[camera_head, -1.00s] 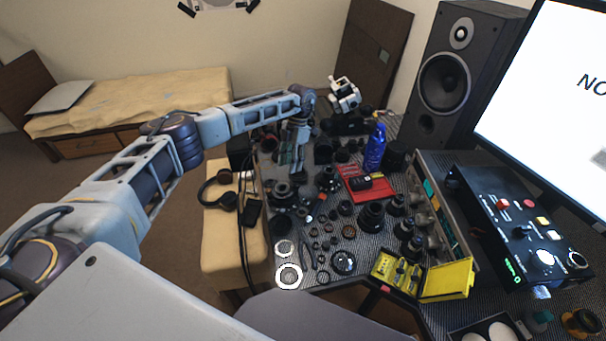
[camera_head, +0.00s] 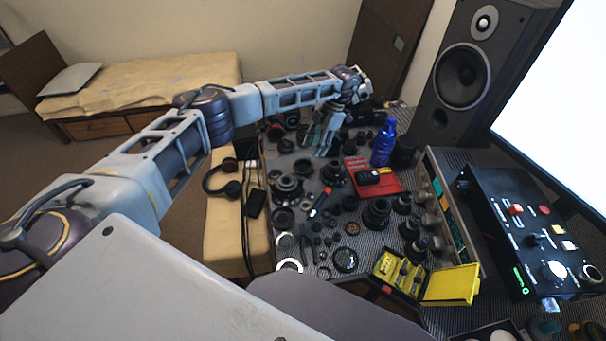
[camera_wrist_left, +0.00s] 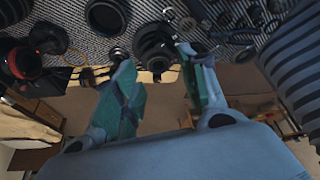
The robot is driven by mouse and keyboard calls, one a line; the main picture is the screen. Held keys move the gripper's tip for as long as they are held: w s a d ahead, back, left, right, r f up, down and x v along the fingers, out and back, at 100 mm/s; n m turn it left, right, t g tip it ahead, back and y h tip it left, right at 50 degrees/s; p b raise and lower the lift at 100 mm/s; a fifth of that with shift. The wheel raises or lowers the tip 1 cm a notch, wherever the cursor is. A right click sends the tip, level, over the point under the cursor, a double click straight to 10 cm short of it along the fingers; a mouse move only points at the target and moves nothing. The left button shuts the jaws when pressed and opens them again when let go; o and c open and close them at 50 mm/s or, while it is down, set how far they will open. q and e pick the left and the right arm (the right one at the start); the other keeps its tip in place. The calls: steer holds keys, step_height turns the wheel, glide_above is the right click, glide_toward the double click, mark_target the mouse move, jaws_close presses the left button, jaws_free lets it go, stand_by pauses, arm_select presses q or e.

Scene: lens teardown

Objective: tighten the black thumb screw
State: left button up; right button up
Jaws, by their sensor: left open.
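My left gripper (camera_head: 322,148) is over the back left part of the cluttered bench in the head view. In the left wrist view its two green-padded fingers (camera_wrist_left: 160,80) stand apart with nothing between the pads. A stepped black lens part (camera_wrist_left: 155,45) lies just beyond the fingertips, apparently untouched. I cannot pick out the black thumb screw among the many small dark parts; it may be hidden or too small to tell. My right gripper is not in view.
Black lens parts (camera_head: 376,213) crowd the bench. A red tray (camera_head: 386,186), a blue bottle (camera_head: 383,142) and an open yellow case (camera_head: 450,284) stand to the right. Headphones (camera_head: 232,188) lie on a beige surface at left. A black control box (camera_head: 520,235) stands far right.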

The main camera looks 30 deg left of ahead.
mark_target(301, 178)
arm_select(q)
steer(key=p+x, duration=0.2)
steer(key=x, duration=0.9)
steer(key=shift+s+a+f, duration=0.1)
steer(key=shift+s, duration=0.1)
steer(key=shift+s+a+f, duration=0.15)
steer(key=shift+f, duration=0.4)
steer(key=shift+s+f, duration=0.1)
steer(key=shift+f, duration=0.15)
jaws_close()
